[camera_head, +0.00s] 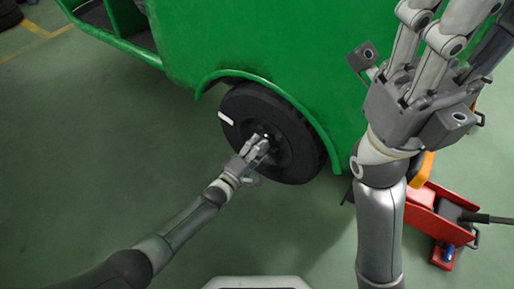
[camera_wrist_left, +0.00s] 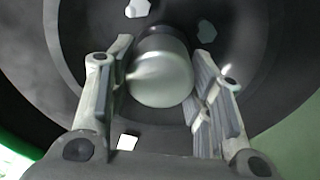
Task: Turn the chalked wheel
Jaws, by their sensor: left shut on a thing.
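The black wheel (camera_head: 296,150) sits under the green arch of the rickshaw body. A white chalk mark (camera_head: 226,118) is on its upper left side. My left gripper (camera_head: 262,146) is at the wheel's hub. In the left wrist view, its two fingers (camera_wrist_left: 160,95) are shut on a round silver hub piece (camera_wrist_left: 160,72), one on each side. The dark wheel face (camera_wrist_left: 262,40) fills the view behind it. My right gripper (camera_head: 425,40) is raised at the right, in front of the green body, away from the wheel; its fingertips run towards the top edge.
The green rickshaw body (camera_head: 290,50) fills the top middle. A red jack-like device (camera_head: 425,208) with a dark handle stands on the floor at the right. Another tyre (camera_head: 10,14) lies at the top left. The green floor (camera_head: 90,140) at the left is clear.

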